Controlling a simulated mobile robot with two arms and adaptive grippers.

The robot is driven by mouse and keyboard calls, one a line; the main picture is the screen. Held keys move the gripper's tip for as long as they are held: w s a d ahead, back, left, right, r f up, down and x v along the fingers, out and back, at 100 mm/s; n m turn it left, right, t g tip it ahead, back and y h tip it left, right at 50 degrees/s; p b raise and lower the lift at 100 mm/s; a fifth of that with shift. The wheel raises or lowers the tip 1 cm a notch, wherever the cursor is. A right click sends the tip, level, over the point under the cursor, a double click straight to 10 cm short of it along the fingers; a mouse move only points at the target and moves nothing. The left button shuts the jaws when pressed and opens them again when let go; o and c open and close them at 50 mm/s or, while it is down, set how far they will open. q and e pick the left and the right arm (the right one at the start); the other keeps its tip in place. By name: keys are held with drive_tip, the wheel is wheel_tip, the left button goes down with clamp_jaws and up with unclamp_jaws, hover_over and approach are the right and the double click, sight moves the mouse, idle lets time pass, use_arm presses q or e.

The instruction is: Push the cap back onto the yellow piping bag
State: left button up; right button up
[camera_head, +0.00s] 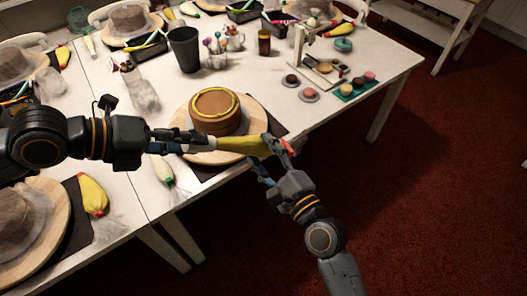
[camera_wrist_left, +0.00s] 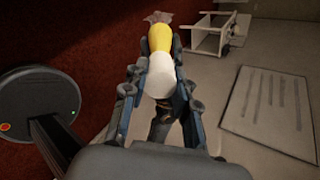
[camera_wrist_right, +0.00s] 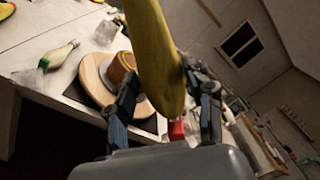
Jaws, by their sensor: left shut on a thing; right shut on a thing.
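The yellow piping bag (camera_head: 243,145) lies roughly level in the air between my grippers, in front of the chocolate cake (camera_head: 215,113). My left gripper (camera_head: 182,141) is shut on the pale end piece at the bag's left end. In the left wrist view this white piece, which looks like the cap (camera_wrist_left: 174,82), sits between the fingers, lined up with the yellow bag (camera_wrist_left: 160,40). I cannot tell how firmly they are joined. My right gripper (camera_head: 272,155) is shut on the bag's right end. In the right wrist view the yellow bag (camera_wrist_right: 155,60) fills the fingers, with a red part (camera_wrist_right: 177,130) beside it.
The cake stands on a round wooden turntable (camera_head: 257,116). A green-and-white piping bag (camera_head: 162,171) lies near the table edge. Another yellow bag (camera_head: 93,195) lies at the lower left. A dark cup (camera_head: 185,50) stands behind. The red floor at right is clear.

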use_arm(q)
drive_tip(key=o, duration=1.1)
drive_tip(key=v, duration=1.2)
